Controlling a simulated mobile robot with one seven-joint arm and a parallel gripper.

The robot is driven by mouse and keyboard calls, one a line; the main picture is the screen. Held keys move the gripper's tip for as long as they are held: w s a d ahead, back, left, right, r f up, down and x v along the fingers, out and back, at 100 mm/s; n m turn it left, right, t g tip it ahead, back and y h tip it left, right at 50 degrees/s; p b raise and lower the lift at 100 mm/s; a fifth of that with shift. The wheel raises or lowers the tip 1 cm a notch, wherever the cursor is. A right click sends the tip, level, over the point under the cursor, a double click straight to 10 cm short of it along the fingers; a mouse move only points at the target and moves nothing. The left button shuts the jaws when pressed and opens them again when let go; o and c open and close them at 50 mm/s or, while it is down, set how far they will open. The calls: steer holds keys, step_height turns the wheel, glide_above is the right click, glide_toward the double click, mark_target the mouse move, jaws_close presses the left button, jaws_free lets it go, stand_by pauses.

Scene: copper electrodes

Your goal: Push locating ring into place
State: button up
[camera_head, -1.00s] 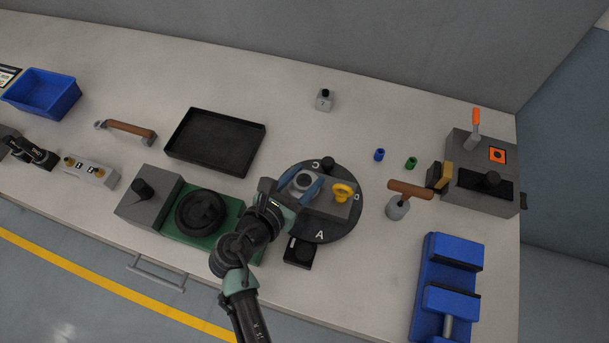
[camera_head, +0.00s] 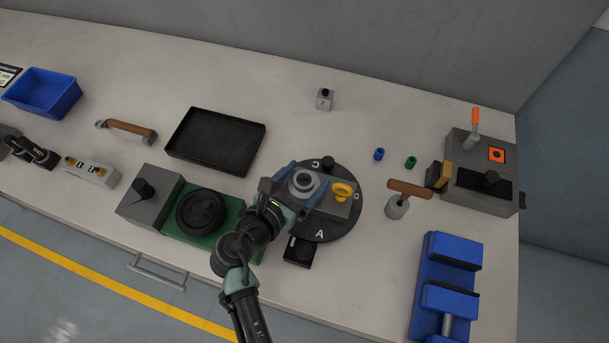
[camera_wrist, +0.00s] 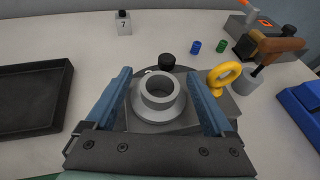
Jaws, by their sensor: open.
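The locating ring looks to be the light grey flanged ring in the wrist view (camera_wrist: 158,100), which also shows in the head view (camera_head: 304,181). It stands upright on a grey block (camera_head: 335,207) on the black round turntable (camera_head: 322,232), marked with letters. My gripper (camera_wrist: 157,75) is open, its two blue fingers at left and right of the ring in the wrist view with gaps on both sides. It holds nothing. Whether the flange sits fully down on the block cannot be told. A yellow eye-shaped knob (camera_wrist: 222,76) stands on the block, right of the ring.
A black knob (camera_wrist: 167,62) is on the turntable's far side. A wooden-handled tool (camera_head: 408,190) stands to the right, near small blue (camera_head: 379,154) and green (camera_head: 411,162) cylinders. A black tray (camera_head: 215,142) and green-based device (camera_head: 200,215) lie left. Open table lies behind the turntable.

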stand_by(0.3)
steer(key=shift+p+v, duration=1.75)
steer(key=shift+v, duration=0.75)
steer(key=b+v, duration=0.1)
steer(key=v, duration=1.2)
